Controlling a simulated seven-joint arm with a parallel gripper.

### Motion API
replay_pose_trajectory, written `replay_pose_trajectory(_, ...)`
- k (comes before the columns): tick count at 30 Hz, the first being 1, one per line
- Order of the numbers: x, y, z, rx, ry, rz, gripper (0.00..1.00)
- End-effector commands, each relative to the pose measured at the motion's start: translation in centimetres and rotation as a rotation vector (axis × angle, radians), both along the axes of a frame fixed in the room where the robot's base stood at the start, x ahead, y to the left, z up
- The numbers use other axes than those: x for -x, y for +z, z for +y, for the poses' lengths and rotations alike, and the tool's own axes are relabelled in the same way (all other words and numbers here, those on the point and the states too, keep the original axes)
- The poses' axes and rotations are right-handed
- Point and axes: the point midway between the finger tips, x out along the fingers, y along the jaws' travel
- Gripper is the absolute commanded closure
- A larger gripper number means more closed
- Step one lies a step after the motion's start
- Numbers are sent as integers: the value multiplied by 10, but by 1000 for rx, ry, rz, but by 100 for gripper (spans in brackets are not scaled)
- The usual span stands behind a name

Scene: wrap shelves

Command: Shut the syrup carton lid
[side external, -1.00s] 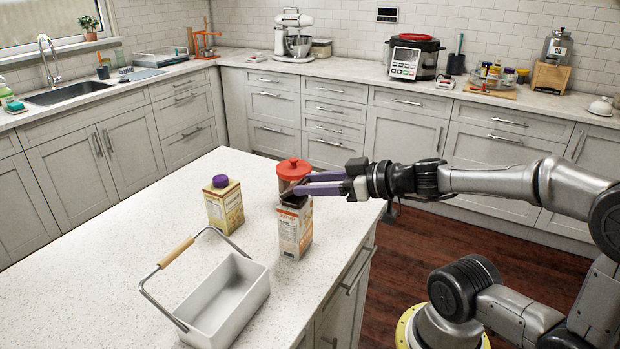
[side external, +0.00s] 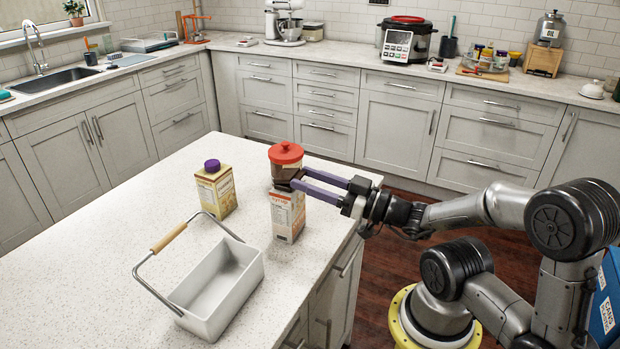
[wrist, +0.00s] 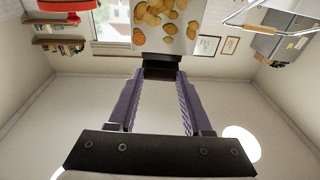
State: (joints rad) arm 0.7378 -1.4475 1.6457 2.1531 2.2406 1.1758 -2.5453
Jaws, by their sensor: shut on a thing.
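The syrup carton (side external: 287,220), white and orange, stands upright on the island counter near its right edge. My gripper (side external: 292,183) reaches in from the right at the height of the carton's top. Its purple fingers are shut, with a dark piece at the tips that looks like the carton's lid. The fingers partly hide the carton top, so I cannot tell how far the lid is folded.
A red-lidded brown jar (side external: 286,158) stands close behind the carton. A yellow carton with a purple cap (side external: 215,188) stands to the left. A white bin (side external: 240,290) with a wooden-grip handle is at front left. The counter's left part is clear.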

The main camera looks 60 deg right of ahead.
Motion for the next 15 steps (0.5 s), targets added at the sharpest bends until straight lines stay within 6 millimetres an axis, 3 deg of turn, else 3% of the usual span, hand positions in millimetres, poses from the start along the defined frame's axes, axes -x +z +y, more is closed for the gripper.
replay_pose_trajectory(10,0,-2,1,-1,3,2,100)
replay_pose_trajectory(11,0,-2,1,-1,3,3,45)
replay_pose_trajectory(15,0,-1,1,-2,2,2,20)
